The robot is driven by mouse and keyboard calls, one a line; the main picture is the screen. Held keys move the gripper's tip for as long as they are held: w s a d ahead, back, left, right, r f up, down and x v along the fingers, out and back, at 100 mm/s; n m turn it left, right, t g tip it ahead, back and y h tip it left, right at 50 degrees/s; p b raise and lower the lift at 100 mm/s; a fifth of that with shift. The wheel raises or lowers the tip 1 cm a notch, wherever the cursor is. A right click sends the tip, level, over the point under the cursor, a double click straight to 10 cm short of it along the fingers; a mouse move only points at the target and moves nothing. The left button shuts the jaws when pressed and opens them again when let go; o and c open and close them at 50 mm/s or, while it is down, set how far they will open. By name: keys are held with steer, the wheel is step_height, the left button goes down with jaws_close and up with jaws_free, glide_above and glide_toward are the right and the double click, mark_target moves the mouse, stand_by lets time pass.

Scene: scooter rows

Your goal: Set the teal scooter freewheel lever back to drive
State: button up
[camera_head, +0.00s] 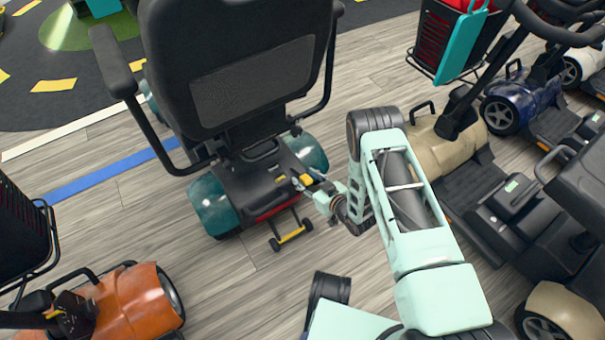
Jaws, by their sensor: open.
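The teal scooter (215,203) stands at centre left with its rear toward me. Its teal rear wheel covers flank a black rear deck, and its tall black seat (245,95) rises above them. A small yellow piece (306,180), which looks like the freewheel lever, shows at the right rear of the deck. My gripper (314,177) is open at the end of my pale green arm, right beside this piece. The fingers are small here, and I cannot tell whether they touch it. The lever's exact position is unclear.
An orange scooter (135,303) stands at lower left. A beige scooter (448,150) and a blue scooter (520,103) stand to the right. A small wheeled bar (292,235) sticks out behind the teal scooter. The wooden floor (225,285) behind it is clear.

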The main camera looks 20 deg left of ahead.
steer(key=shift+w+a+f, duration=0.1)
steer(key=shift+w+a, duration=0.05)
steer(key=shift+a, duration=0.05)
steer(key=shift+c, duration=0.3)
jaws_close()
